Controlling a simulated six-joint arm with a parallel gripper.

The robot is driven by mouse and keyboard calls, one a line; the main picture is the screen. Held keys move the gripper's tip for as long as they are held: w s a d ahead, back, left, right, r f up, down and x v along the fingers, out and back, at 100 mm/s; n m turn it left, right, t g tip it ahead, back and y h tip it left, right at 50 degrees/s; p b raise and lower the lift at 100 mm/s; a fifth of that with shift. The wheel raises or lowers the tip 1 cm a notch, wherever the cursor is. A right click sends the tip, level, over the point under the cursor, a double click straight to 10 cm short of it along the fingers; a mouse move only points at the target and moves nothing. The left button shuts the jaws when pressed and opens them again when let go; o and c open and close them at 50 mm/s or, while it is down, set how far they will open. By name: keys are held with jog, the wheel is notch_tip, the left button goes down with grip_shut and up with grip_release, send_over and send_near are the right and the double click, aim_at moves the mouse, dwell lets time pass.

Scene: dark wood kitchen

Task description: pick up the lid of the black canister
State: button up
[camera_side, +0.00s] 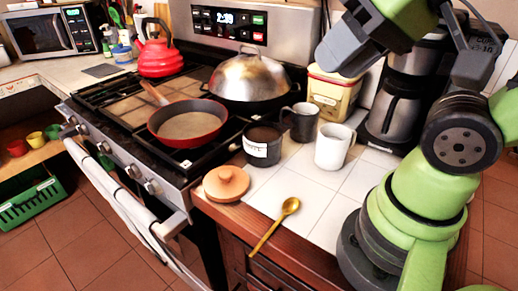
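A round tan-brown lid (226,183) with a small knob lies on the front left corner of the counter, knob up. The black canister (262,150) with a white label stands just behind it to the right, upright and open at the top. Lid and canister are apart. My gripper (338,58) hangs high at the top, above and to the right of both, well clear of them. Its fingers are seen at an angle, and I cannot tell how far apart they are. Nothing shows held in it.
A gold spoon (275,223) lies right of the lid. A dark mug (301,121), a white mug (334,147) and a cream tin (332,92) stand behind. The stove with a red pan (187,124) is left. White tiles right of the spoon are clear.

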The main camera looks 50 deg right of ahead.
dwell(0.4)
jog(key=o, duration=0.5)
jog(key=shift+o, duration=0.2)
jog(key=n+g+h, duration=0.2)
jog(key=n+g, duration=0.4)
jog(key=g, duration=0.1)
send_over(225, 173)
jog(key=f, duration=2.3)
jog(key=shift+d+f, duration=0.1)
jog(key=shift+d, duration=0.1)
jog(key=shift+m, duration=0.3)
jog(key=shift+a+f, duration=0.15)
jog(key=shift+f, duration=1.35)
jog(key=shift+a+f, duration=0.1)
jog(key=shift+f, duration=1.4)
